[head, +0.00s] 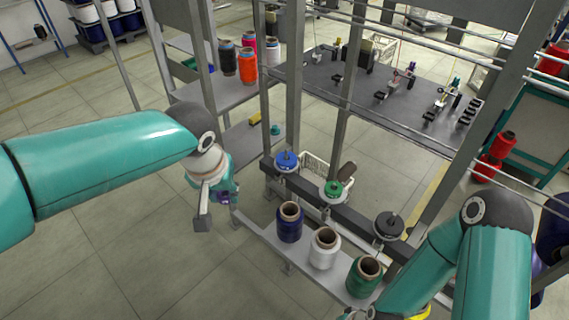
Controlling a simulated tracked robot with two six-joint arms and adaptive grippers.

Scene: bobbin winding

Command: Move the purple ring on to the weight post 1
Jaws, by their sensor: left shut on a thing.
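My left gripper (213,200) hangs in the open left of the rail, shut on a small purple ring (223,198) that is mostly hidden by the fingers. Three weight posts stand along the dark rail: one with a blue ring (286,160), one with a green ring (333,188), and one with a black ring (389,225). No number is readable on them. The left gripper is apart from all three. My right arm comes down at the lower right; its gripper is mostly cut off at the bottom edge and its fingers are unclear.
Blue, white (324,248) and green (363,277) thread cones stand on a shelf before the rail. Metal uprights (295,80) and thin bars cross the area. A grey table (400,95) with small devices stands behind. Floor at left is clear.

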